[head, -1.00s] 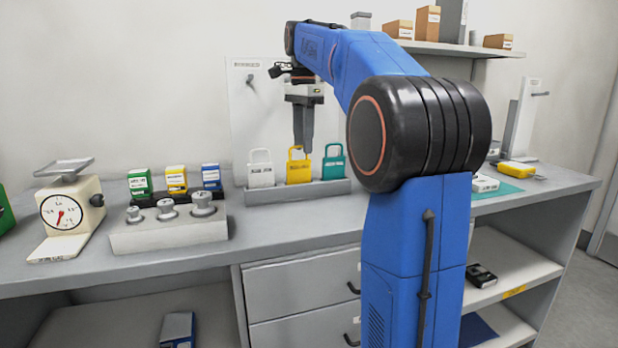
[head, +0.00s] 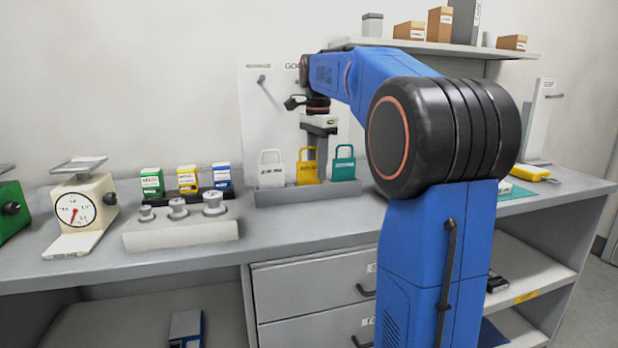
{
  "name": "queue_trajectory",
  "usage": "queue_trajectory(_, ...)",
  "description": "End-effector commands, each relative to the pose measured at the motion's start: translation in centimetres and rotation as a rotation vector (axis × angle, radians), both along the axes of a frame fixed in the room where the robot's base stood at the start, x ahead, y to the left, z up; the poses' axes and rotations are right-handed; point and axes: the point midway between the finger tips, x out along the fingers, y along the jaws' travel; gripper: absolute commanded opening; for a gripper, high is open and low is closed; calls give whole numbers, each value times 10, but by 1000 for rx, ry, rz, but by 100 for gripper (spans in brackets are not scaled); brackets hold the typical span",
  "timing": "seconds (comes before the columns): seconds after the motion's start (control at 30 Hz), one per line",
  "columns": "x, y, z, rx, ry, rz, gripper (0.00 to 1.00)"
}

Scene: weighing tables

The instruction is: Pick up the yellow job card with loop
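The yellow job card with loop (head: 308,172) stands upright in a grey holder (head: 282,196) on the counter, between a white card (head: 271,175) and a teal card (head: 344,170), each with its own loop. My gripper (head: 320,155) points down at the yellow card's loop. Its body is just above the loop, and its fingers reach down beside or behind the loop, mostly toward the right. The fingers overlap the loop in the picture, so I cannot tell whether they are around it, touching it or shut.
Weights in a grey block (head: 180,236), small green, yellow and blue boxes and a dial scale (head: 78,212) stand to the left. A wall shelf (head: 440,47) holds boxes above. A yellow item (head: 531,172) lies at right. The counter before the holder is clear.

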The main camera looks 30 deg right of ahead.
Motion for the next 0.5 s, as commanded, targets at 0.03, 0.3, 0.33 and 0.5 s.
queue_trajectory(0.03,0,0,0,0,0,0,31)
queue_trajectory(0.3,0,0,0,0,1,0,0)
queue_trajectory(0.33,0,0,0,0,1,0,0)
queue_trajectory(0.5,0,0,0,0,1,0,0)
